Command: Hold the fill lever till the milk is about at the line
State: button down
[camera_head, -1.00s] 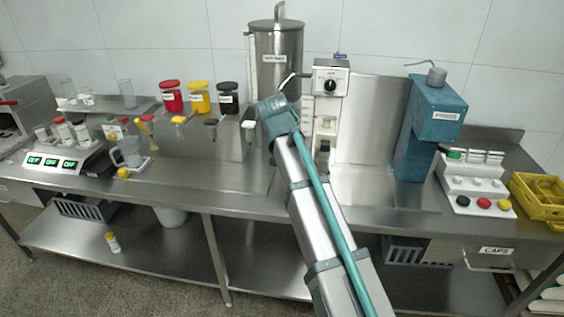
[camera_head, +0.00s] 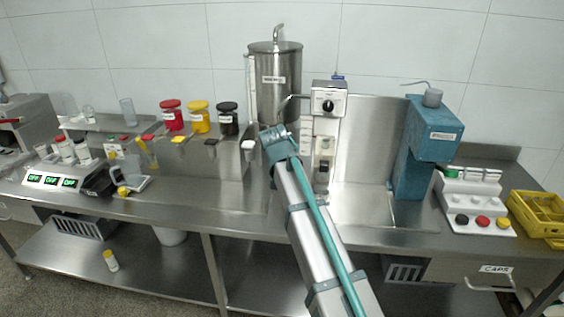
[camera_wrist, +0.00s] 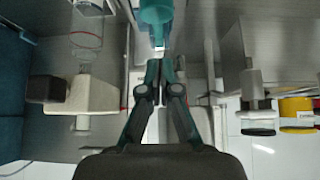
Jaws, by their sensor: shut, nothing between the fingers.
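The white dosing box (camera_head: 329,98) with a black knob stands right of the steel tank (camera_head: 276,88). The box and knob also show in the wrist view (camera_wrist: 92,95), left of my gripper. A clear vessel with a red line (camera_wrist: 86,45) shows beside the box; its milk level cannot be made out. My gripper (camera_wrist: 160,65) is shut and empty, its fingertips near a teal rounded part (camera_wrist: 155,18). In the head view my arm hides the fingertips.
Red (camera_head: 171,116), yellow (camera_head: 199,117) and black (camera_head: 228,119) jars stand left of the tank. A blue machine (camera_head: 425,145) stands right. A cap rack (camera_head: 474,205) and yellow crate (camera_head: 538,215) are far right. Steel bench (camera_head: 360,205) is clear near the blue machine.

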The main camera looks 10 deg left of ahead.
jog(key=f, duration=0.1)
jog(key=w+f+p, duration=0.1)
jog(key=f, duration=0.1)
jog(key=w+f, duration=0.1)
jog(key=f, duration=0.1)
jog(key=shift+w+d+p, duration=0.1)
jog(key=shift+d+p, duration=0.05)
jog(key=shift+p, duration=0.15)
jog(key=shift+f+p, duration=0.3)
jog(key=shift+f, duration=0.8)
